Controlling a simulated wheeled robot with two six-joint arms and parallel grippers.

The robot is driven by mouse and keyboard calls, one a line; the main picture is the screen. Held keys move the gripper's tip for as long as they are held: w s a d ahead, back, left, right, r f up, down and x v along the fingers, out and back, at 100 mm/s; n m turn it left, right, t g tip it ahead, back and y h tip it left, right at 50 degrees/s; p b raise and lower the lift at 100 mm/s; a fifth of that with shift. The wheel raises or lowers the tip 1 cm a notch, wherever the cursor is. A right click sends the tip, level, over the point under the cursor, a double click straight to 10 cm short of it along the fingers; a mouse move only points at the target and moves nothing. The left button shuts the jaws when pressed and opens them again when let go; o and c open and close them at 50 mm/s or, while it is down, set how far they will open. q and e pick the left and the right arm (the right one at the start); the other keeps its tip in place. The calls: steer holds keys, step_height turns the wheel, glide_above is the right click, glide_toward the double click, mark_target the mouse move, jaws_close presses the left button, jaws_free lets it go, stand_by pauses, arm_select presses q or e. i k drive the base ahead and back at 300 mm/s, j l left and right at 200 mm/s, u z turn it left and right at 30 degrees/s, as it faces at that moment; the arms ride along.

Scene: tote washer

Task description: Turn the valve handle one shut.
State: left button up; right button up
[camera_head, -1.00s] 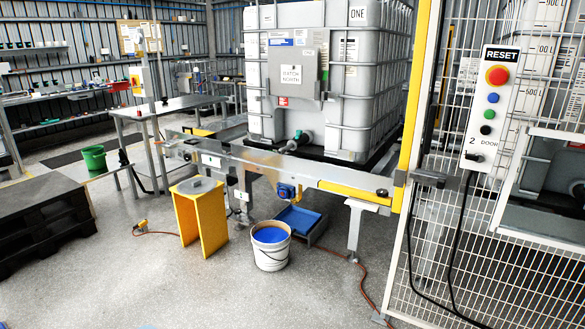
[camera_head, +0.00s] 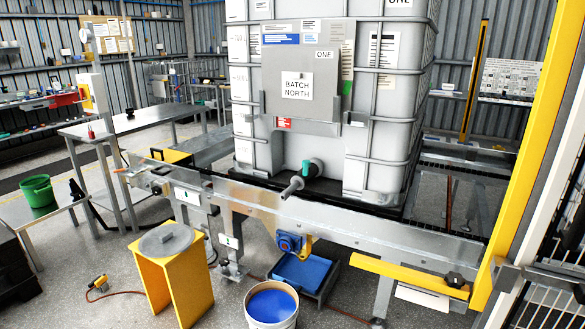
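A large white caged tank labelled ONE (camera_head: 385,120) stands on a dark platform behind a metal rail. At its lower front is a dark outlet valve with a green part (camera_head: 308,168). A grey valve handle (camera_head: 292,187) sticks out from it toward the lower left. I cannot tell from here whether the valve is open or shut. Neither of my grippers is in view.
The metal rail (camera_head: 350,225) runs across in front of the tank. Before it stand a yellow stand (camera_head: 165,285), a white bucket of blue liquid (camera_head: 272,308) and a blue tray (camera_head: 303,270). A yellow post (camera_head: 535,150) rises at right.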

mark_target(306, 163)
steer(key=i+j+z, duration=0.2)
steer(key=j, duration=0.35)
steer(key=i+j+z, duration=0.2)
steer(key=j, duration=0.35)
steer(key=i+j+z, duration=0.2)
steer(key=j, duration=0.35)
steer(key=j+z, duration=0.2)
steer(key=j, duration=0.4)
steer(key=i+j+z, duration=0.3)
steer(key=i+j, duration=0.05)
steer(key=i, duration=0.1)
